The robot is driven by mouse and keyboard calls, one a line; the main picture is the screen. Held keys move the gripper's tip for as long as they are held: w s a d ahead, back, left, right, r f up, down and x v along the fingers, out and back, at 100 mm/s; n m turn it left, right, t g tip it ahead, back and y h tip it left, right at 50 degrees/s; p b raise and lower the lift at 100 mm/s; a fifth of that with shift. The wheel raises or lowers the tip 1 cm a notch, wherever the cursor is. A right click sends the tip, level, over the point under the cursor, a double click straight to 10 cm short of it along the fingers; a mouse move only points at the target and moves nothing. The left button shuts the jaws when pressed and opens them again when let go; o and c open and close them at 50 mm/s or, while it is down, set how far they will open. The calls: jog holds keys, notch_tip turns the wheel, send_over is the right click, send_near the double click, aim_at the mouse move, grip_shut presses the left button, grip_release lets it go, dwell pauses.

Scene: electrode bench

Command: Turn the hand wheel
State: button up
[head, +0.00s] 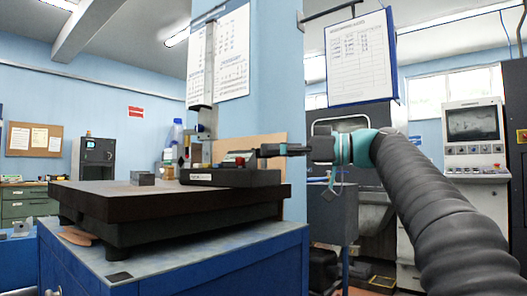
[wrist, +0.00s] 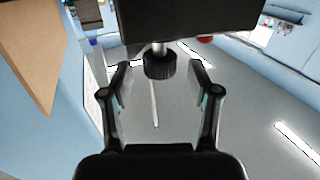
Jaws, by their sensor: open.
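The hand wheel (wrist: 159,67) is a small black ribbed knob on a short metal shaft. In the wrist view the shaft comes out of a dark block (wrist: 190,18) at the top. My gripper (wrist: 161,78) is open, with one finger on each side of the wheel in the picture and a visible gap on both sides. In the head view my gripper (head: 270,150) reaches left to the right end of a dark instrument base (head: 235,177). The wheel is too small or hidden to make out there.
The instrument stands on a thick dark plate (head: 150,207) on a blue cabinet (head: 200,270). A small grey block (head: 143,178) lies on the plate. A tall metal column (head: 209,75) rises behind the base. A wall pillar (head: 268,70) stands close behind my gripper.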

jog(key=shift+x, duration=1.35)
jog(key=shift+c, duration=0.3)
grip_shut()
jog(key=shift+s+t+b, duration=0.1)
jog(key=shift+t+b, duration=0.2)
jog(key=m+t+h+b, duration=0.1)
jog(key=m+t+b, duration=0.1)
jog(key=t+b, duration=0.1)
jog(key=shift+f+m+t+h, duration=0.15)
jog(key=shift+m+t+h, duration=0.15)
jog(key=shift+m, duration=0.1)
jog(key=m+t+h+b, duration=0.1)
jog(key=m+t+h, duration=0.1)
jog(key=t, duration=0.1)
jog(key=shift+m, duration=0.3)
jog(key=shift+r+m+t+h+p, duration=0.2)
jog(key=shift+m+t+h+p, duration=0.2)
jog(key=shift+m+t+h, duration=0.65)
jog(key=shift+r+m+t+h+p, duration=0.15)
jog(key=shift+m+t+h+p, duration=0.2)
jog(key=shift+m+t+h, duration=0.65)
jog(key=shift+h+p, duration=0.45)
jog(key=shift+h, duration=0.2)
